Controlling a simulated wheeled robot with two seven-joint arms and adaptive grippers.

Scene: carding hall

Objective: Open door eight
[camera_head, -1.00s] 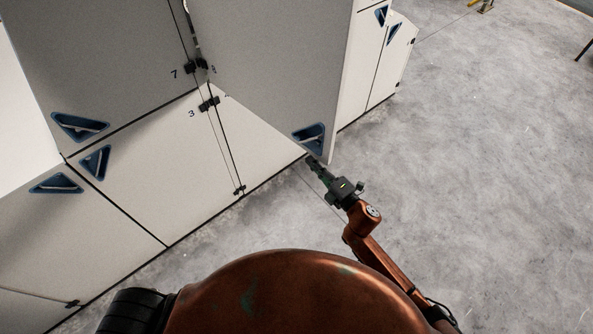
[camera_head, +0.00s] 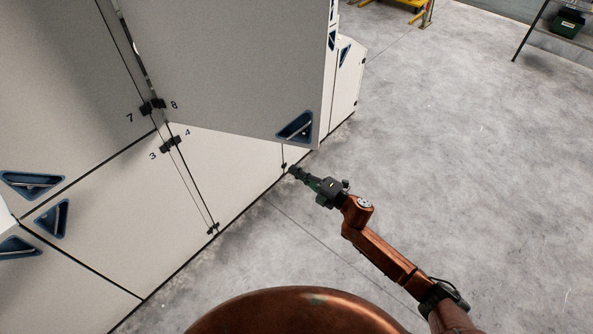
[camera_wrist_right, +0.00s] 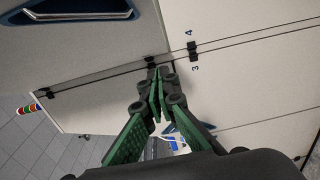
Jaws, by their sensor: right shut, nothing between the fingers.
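Door eight (camera_head: 235,60) is a grey-white upper panel hinged beside the "8" mark (camera_head: 174,104). It stands ajar, its lower edge out from the cabinet front. Its blue triangular handle recess (camera_head: 295,127) is near its free lower corner. My right gripper (camera_head: 293,170) is shut and empty, just below that corner and apart from it in the head view. In the right wrist view its fingertips (camera_wrist_right: 159,74) are together, with a panel carrying a blue recess (camera_wrist_right: 75,12) at upper left. What lies behind the door is hidden. My left gripper is not in view.
Lower doors three (camera_head: 115,215) and four (camera_head: 225,165) look closed below. Door seven (camera_head: 60,80) is to the left. More cabinets (camera_head: 345,75) stand beyond the open door. Grey floor (camera_head: 480,160) is free on the right; a dark shelf (camera_head: 540,25) is far right.

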